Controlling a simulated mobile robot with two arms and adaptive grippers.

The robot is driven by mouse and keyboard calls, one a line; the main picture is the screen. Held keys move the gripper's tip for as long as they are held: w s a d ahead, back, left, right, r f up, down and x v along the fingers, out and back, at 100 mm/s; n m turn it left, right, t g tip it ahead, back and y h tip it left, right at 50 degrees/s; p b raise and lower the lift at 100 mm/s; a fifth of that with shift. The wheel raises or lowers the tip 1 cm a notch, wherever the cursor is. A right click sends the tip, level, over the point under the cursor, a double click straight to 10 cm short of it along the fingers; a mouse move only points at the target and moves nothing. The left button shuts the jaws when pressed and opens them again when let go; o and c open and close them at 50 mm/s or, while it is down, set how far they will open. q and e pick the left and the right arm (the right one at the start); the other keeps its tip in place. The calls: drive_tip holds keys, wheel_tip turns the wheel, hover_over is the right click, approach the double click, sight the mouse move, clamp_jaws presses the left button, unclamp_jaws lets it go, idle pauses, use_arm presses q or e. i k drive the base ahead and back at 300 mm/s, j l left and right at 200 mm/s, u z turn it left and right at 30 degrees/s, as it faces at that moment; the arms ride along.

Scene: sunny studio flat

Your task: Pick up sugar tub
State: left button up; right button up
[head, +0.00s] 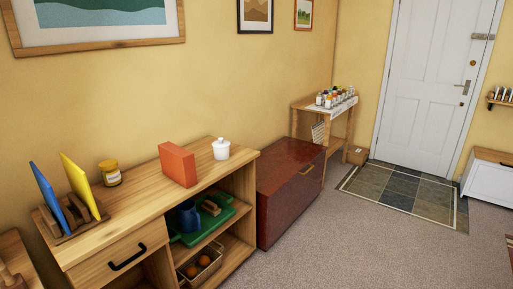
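A small white lidded pot (221,149), which looks like the sugar tub, stands upright on the right end of the wooden sideboard top (137,179). Its lid has a round knob. An orange-red box (178,164) stands just to its left, with a small gap between them. A yellow jar (110,173) with a label stands further left near the wall. Neither of my grippers shows in the head view.
A rack with a blue and a yellow board (80,186) stands at the sideboard's left end. Open shelves below hold a green tray (226,217) and a basket (212,264). A dark red chest (290,190) adjoins on the right. Carpet (360,245) in front is clear.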

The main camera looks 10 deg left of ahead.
sight(220, 154)
drive_tip(key=i+l+z, duration=0.2)
drive_tip(key=i, duration=1.05)
drive_tip(key=j, duration=0.1)
